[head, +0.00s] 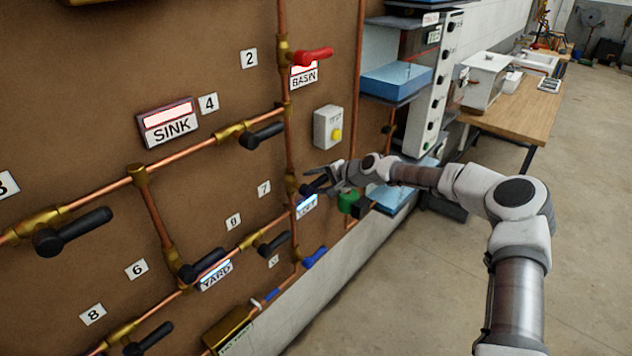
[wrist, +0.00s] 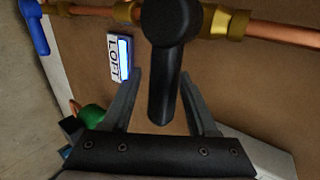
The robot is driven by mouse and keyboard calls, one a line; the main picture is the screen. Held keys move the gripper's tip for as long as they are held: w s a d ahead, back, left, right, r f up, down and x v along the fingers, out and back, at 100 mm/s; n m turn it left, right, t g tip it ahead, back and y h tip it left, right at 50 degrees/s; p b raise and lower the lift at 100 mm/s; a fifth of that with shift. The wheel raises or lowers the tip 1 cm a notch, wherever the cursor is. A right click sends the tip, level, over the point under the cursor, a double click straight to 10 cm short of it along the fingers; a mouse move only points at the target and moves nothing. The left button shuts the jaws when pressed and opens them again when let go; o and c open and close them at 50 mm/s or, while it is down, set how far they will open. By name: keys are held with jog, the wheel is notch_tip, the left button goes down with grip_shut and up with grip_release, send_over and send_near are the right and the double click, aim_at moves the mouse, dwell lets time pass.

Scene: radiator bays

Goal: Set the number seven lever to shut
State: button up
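The number seven lever (head: 313,186) is black and sits on a brass valve on an upright copper pipe, right of the "7" tag (head: 264,188). In the wrist view the black lever (wrist: 164,85) stands out across the copper pipe, its free end pointing toward my gripper. My gripper (head: 328,180) is at the lever; in the wrist view my gripper (wrist: 161,85) is open, with one finger on each side of the handle. Gaps show between handle and fingers. A lit "LOFT" sign (wrist: 119,58) is beside the left finger.
A red lever (head: 313,56) is above, a blue lever (head: 315,257) below, and other black levers are to the left. A box with a yellow button (head: 328,128) is above my gripper. A green item (head: 347,201) is close below it.

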jog(key=shift+d, duration=0.1)
jog(key=b+v, duration=0.1)
jog(key=v, duration=1.6)
jog(key=shift+s+r, duration=0.1)
jog(key=shift+r, duration=0.05)
